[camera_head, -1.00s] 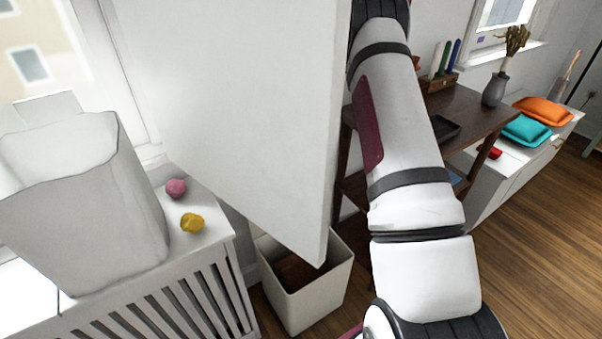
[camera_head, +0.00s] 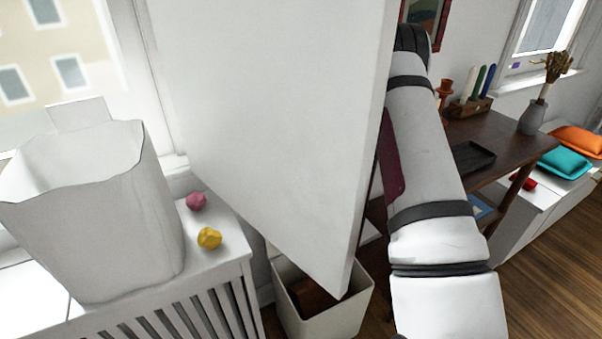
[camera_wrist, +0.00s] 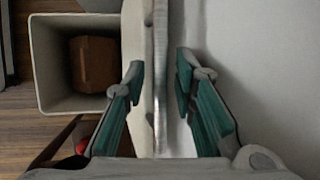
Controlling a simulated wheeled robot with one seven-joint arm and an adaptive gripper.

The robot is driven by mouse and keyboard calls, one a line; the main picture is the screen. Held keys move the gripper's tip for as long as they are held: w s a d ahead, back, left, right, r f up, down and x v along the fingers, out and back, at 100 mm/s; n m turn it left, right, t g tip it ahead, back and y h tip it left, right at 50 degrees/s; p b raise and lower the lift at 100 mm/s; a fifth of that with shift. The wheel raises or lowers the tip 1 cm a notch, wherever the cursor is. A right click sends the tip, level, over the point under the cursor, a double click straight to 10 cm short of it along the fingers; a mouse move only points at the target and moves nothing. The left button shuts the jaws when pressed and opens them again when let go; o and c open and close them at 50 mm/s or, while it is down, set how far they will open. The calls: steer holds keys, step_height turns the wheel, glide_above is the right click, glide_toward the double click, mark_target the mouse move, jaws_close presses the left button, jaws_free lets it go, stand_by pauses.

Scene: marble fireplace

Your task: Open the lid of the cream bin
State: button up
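The cream bin (camera_head: 345,322) stands on the floor at bottom centre in the head view, open-topped with a brown block (camera_head: 308,298) inside. In the wrist view the bin (camera_wrist: 45,60) is at upper left. A large white panel (camera_head: 270,110) stands upright over it in the head view; I cannot tell whether it is the bin's lid. My gripper (camera_wrist: 159,75) shows in the wrist view with its teal-padded fingers apart, one on each side of a narrow upright edge. No clear grip on that edge shows. The gripper is out of sight in the head view.
A slatted white radiator cover (camera_head: 225,265) at left carries a tall white container (camera_head: 90,220), a pink lump (camera_head: 196,201) and a yellow lump (camera_head: 209,238). A dark wooden table (camera_head: 510,140) stands at right behind my arm. Wooden floor (camera_head: 560,270) is clear at lower right.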

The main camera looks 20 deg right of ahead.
steer(key=shift+r, duration=0.15)
steer(key=v, duration=1.1)
steer(key=shift+d+r, duration=0.15)
steer(key=shift+r, duration=0.15)
steer(key=shift+s, duration=0.1)
steer(key=shift+d, duration=0.1)
